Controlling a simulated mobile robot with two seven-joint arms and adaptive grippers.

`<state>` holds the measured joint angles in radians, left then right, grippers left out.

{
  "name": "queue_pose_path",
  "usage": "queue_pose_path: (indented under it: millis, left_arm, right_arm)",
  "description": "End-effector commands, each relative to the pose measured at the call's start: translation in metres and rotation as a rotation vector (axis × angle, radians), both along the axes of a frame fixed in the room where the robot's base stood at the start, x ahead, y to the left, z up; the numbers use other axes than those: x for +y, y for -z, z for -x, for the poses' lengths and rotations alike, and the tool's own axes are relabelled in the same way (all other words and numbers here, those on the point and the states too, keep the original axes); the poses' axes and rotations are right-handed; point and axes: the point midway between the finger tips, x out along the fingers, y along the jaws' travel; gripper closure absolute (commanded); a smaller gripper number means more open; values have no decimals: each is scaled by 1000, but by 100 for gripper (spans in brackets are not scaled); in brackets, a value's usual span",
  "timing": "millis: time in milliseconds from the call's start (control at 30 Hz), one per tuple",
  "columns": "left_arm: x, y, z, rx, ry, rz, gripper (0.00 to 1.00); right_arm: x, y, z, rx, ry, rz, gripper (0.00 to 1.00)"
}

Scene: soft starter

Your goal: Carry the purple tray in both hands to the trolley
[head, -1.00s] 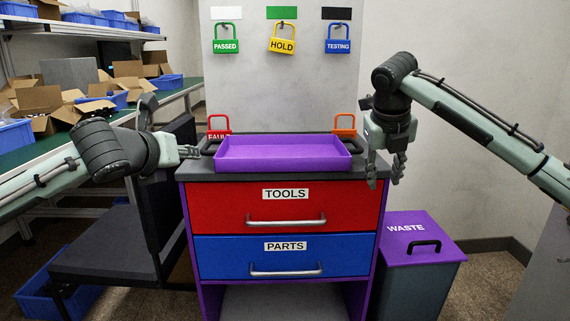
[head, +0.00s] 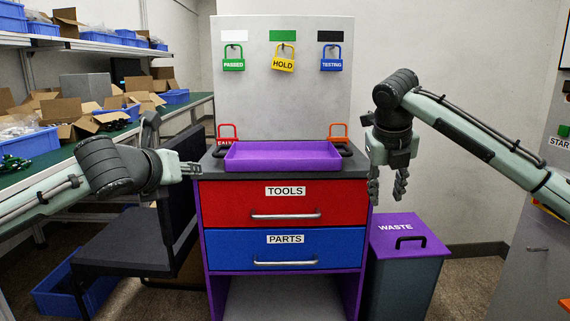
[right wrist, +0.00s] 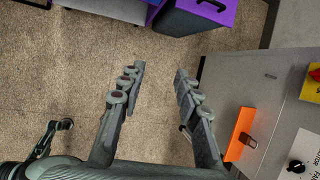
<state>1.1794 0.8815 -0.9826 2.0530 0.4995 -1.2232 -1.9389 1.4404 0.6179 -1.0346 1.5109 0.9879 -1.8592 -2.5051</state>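The purple tray (head: 284,163) lies level on the grey top of the red and blue drawer unit, with a dark handle at each end. My left gripper (head: 191,168) is left of the tray, apart from it, pointing right; its fingers are seen edge-on, so their opening is unclear. My right gripper (head: 387,188) hangs fingers down, right of the drawer unit and clear of the tray. In the right wrist view the right gripper (right wrist: 158,80) is open and empty above the floor. A dark low platform with an upright back (head: 125,244) stands at left; I cannot tell if it is the trolley.
The drawer unit (head: 283,194) has red and blue drawers. A waste bin (head: 403,275) stands to its right. Red (head: 228,131) and orange (head: 338,130) padlock-shaped pieces stand behind the tray. A green bench (head: 60,165) with boxes runs along the left. A grey cabinet (head: 535,240) is at right.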

Motion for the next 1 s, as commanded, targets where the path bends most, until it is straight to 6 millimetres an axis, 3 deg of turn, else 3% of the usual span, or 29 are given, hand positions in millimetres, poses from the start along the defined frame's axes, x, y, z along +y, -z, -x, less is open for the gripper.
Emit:
queue_pose_path:
  millis: [533,733,1000]
  left_arm:
    - [0,0,0,0,0,0,66]
    - [0,0,0,0,0,0,66]
    - [0,0,0,0,0,0,66]
  right_arm:
    - [18,-94,33,-8,-2,2,67]
    - [21,-107,38,-4,0,0,67]
    - [21,-107,39,-3,0,0,67]
